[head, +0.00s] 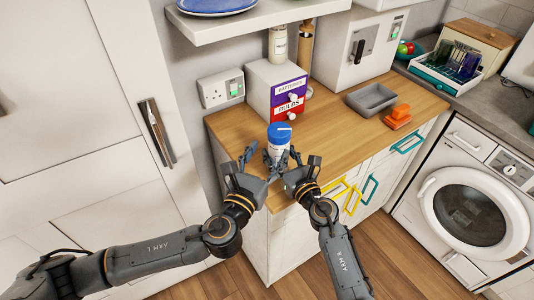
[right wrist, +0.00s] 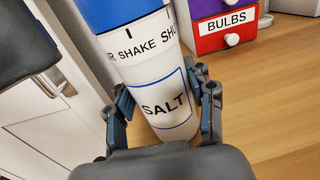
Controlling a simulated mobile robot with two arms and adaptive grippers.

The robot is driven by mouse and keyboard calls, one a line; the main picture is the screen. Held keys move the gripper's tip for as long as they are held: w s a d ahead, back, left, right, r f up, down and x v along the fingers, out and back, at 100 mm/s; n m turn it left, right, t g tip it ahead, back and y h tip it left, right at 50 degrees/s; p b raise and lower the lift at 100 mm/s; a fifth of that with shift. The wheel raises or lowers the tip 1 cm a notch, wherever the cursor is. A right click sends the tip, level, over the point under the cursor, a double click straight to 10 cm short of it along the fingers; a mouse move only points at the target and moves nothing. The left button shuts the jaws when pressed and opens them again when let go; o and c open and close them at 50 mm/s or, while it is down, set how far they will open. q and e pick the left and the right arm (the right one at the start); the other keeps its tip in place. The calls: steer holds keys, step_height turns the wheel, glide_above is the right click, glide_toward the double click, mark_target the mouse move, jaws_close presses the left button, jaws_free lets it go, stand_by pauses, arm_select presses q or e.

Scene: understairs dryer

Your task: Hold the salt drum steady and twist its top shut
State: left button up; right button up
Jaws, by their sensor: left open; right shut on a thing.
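The salt drum (head: 279,142) is a white cylinder with a blue top (head: 279,130), at the near left corner of the wooden counter. In the right wrist view the drum (right wrist: 166,108) shows the word SALT, with SHAKE printed below the blue top (right wrist: 115,12). My right gripper (head: 291,164) is shut on the drum's lower body; its fingers (right wrist: 165,100) press from both sides. My left gripper (head: 259,160) is open beside the drum, to its left. Part of it shows dark at the left of the right wrist view (right wrist: 25,45). The drum's base is hidden.
A small drawer box (head: 275,92) labelled BATTERIES and BULBS stands behind the drum. A grey tray (head: 371,98) and an orange object (head: 398,117) lie to the right on the counter (head: 338,135). A shelf (head: 262,22) hangs above. Bare counter lies right of the drum.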

steer(key=o, duration=1.4)
steer(key=shift+o, duration=0.2)
arm_select(q)
steer(key=shift+s, duration=0.1)
steer(key=shift+s+a, duration=0.15)
steer(key=shift+s, duration=0.2)
steer(key=p+v, duration=0.1)
steer(key=v, duration=0.7)
steer(key=shift+p, duration=0.4)
arm_select(e)
steer(key=r+v, duration=0.1)
steer(key=v, duration=1.1)
steer(key=shift+r, duration=0.35)
